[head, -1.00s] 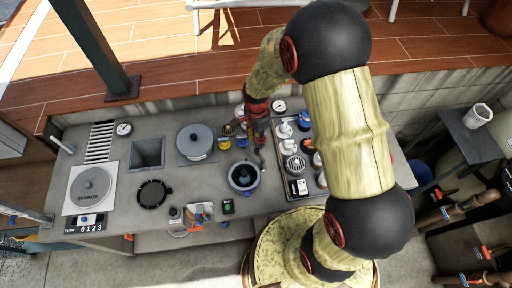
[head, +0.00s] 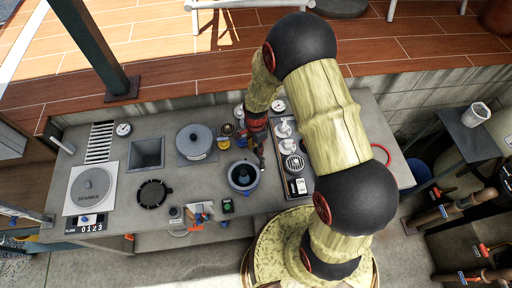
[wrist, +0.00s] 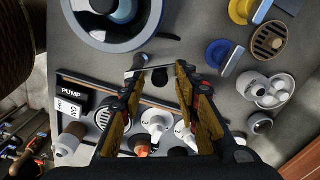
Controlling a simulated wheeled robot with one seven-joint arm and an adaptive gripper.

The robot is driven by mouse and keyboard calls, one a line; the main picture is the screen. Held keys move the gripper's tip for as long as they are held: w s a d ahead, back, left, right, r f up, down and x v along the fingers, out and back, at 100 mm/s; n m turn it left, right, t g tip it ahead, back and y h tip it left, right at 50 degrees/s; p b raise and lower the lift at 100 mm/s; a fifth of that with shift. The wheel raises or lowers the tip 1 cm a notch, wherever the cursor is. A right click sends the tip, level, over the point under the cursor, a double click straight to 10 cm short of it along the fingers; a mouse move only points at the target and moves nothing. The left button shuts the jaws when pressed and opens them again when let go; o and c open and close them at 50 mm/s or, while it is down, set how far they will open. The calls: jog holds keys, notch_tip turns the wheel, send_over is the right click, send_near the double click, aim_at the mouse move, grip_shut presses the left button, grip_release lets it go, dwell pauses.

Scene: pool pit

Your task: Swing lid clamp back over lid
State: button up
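The round grey pot with its blue-grey lid (head: 243,175) stands at the middle of the counter. It also shows, cut off by the top edge, in the wrist view (wrist: 112,18). A thin metal bar (wrist: 152,68), which looks like the lid clamp, lies beside the pot rim, off the lid. A small black knob (wrist: 160,77) shows just below it. My gripper (wrist: 160,72) is open, with its two fingers apart around the knob and the bar's ends close to the fingertips. I cannot tell whether they touch. In the head view my gripper (head: 261,158) is right of the pot.
A black-framed tray (head: 299,187) with several white valves and a PUMP label stands to the right. A blue-based fitting (wrist: 222,55) and a yellow one (wrist: 243,10) lie near the gripper. A larger lidded pot (head: 195,140) stands at the left.

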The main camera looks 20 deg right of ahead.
grip_shut()
dwell(0.7)
